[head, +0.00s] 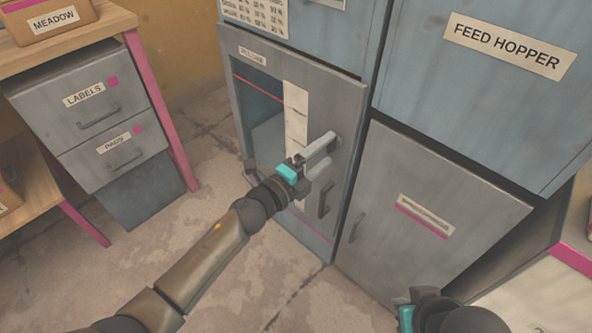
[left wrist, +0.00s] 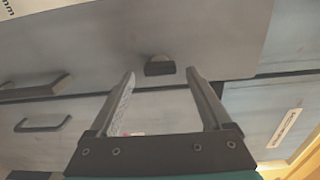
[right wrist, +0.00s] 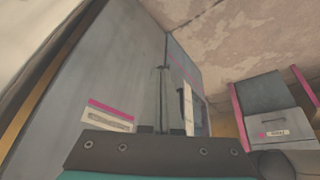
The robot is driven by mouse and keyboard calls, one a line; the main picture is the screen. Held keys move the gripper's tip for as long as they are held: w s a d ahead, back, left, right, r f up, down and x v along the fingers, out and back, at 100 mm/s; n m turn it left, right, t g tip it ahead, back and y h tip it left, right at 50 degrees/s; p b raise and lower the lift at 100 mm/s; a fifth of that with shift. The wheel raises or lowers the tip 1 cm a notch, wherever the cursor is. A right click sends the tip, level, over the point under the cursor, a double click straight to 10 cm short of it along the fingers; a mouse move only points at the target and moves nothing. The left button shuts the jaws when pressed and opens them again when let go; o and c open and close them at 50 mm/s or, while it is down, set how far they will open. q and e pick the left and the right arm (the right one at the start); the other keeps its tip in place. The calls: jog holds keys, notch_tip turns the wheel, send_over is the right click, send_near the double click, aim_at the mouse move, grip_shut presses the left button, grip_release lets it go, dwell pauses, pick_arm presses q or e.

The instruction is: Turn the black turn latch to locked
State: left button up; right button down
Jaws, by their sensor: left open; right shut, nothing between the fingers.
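The black turn latch (left wrist: 160,66) shows in the left wrist view as a small dark knob on the grey cabinet door (left wrist: 225,45). In the head view the door (head: 347,100) has a window, and the latch is mostly hidden behind my left gripper. My left gripper (head: 330,150) is open in front of the door. In the left wrist view its fingertips (left wrist: 160,72) lie to either side of the latch, with a gap on each side. I cannot tell whether they reach around it. My right gripper (head: 405,318) is shut and empty, low at the right.
A dark bar handle (head: 324,198) sits below the latch on the same door. A second grey door (head: 430,215) with its own handle (head: 357,228) stands to the right. The blue feed hopper panel (head: 480,90) is above. A drawer unit (head: 90,125) stands at left, with open floor between.

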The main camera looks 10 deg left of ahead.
pick_arm(q)
jog(key=p+v, duration=0.3)
jog(key=v, duration=1.1)
pick_arm(e)
notch_tip(320, 180, down, 8)
jog(key=g, duration=0.1)
jog(key=shift+s+r, duration=0.2)
jog(key=shift+s, duration=0.05)
pick_arm(q)
jog(key=shift+a+r, duration=0.1)
jog(key=shift+a, duration=0.05)
